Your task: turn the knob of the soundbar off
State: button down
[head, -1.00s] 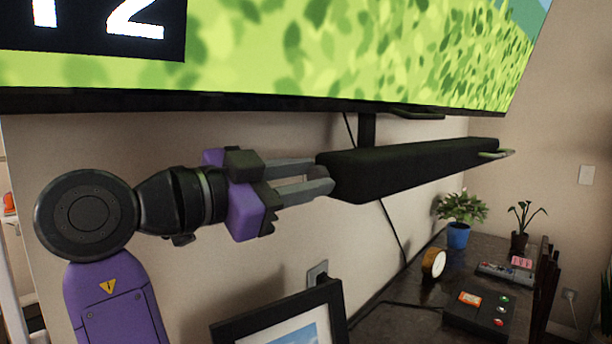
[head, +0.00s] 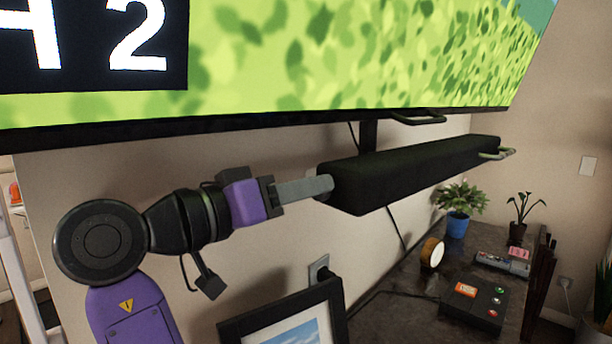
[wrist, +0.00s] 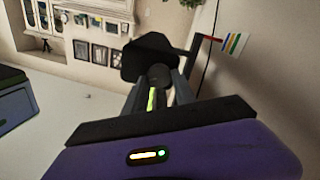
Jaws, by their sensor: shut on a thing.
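The soundbar (head: 415,172) is a long black bar mounted on the wall below the screen. In the wrist view its near end (wrist: 147,50) faces me. A round dark knob (wrist: 158,75) sticks out from that end, between my two fingers. My gripper (head: 326,187) reaches the bar's near end from the left and is shut on the knob. In the head view the fingers overlap into one grey shape and the knob is hidden. In the wrist view my gripper (wrist: 158,88) has one finger on each side of the knob. I cannot read the knob's setting.
A large screen (head: 350,60) hangs just above the soundbar. Below are a picture frame (head: 285,325), a round clock (head: 432,253), a blue-potted plant (head: 458,222) and a black box with buttons (head: 475,308) on a dark cabinet. A wall socket (head: 319,270) holds a plug.

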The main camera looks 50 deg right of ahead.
jog(key=n+p, duration=1.2)
jog(key=shift+w+f+n, duration=0.15)
jog(key=shift+n, duration=0.15)
jog(key=shift+f, duration=0.1)
dwell(0.3)
jog(key=c, duration=1.1)
grip_release()
jog(key=shift+o, duration=0.2)
jog(key=w+a+b, duration=0.1)
jog(key=a+b, duration=0.1)
jog(key=a, duration=0.5)
jog(key=shift+a, duration=0.35)
